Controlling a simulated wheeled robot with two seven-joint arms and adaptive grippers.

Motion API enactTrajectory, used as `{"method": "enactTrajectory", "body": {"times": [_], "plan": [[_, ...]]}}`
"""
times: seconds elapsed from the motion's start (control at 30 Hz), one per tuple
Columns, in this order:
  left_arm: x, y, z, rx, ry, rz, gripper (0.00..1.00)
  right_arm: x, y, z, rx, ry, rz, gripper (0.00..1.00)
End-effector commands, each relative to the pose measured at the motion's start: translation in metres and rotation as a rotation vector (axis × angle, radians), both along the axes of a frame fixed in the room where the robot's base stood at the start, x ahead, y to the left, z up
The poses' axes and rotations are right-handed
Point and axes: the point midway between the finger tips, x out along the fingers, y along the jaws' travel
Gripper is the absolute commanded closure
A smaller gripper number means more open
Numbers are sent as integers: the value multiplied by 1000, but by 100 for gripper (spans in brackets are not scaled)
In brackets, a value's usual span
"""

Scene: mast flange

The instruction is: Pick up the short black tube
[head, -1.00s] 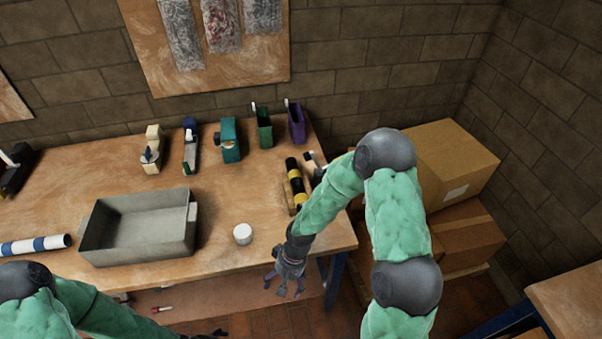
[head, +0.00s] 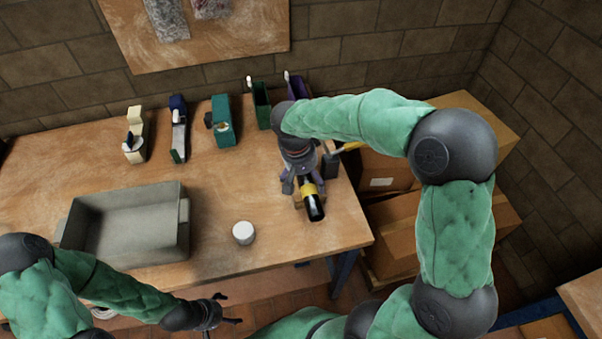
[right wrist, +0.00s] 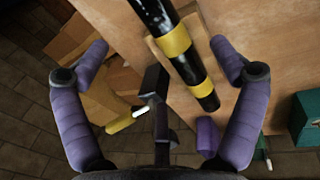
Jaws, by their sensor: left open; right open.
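The short black tube (head: 314,207) with yellow bands lies on a wooden rest near the table's right end. In the head view my right gripper covers its far part. My right gripper (head: 303,185) is above the tube with its fingers apart. In the right wrist view the tube (right wrist: 176,48) runs slantwise between the open purple fingers of my right gripper (right wrist: 160,48), and no finger clearly touches it. My left gripper (head: 228,309) is open and empty in front of the table's front edge.
A grey tray (head: 125,225) and a white cylinder (head: 243,233) stand on the table left of the tube. A teal dispenser (head: 222,122) and a green holder (head: 260,104) stand at the back. A dark upright object (head: 331,165) is close right of my right gripper. Cardboard boxes (head: 395,225) lie beyond the table.

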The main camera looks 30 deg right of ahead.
Motion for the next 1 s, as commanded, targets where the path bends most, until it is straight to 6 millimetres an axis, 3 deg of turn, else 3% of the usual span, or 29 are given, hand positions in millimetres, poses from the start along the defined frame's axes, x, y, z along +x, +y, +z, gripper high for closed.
{"method": "enactTrajectory", "body": {"times": [0.17,0.4,0.67,1.0], "plan": [[0,0,-5,0,1,0,17,-1,-4,-13,-6,3,-3,6],[0,0,-16,0,1,0,17,-3,-10,-48,-3,3,-4,6],[0,0,-22,0,0,0,17,-4,-14,-64,-4,2,-2,6],[0,0,-39,0,0,0,17,-7,-23,-104,-2,0,-2,6]]}}
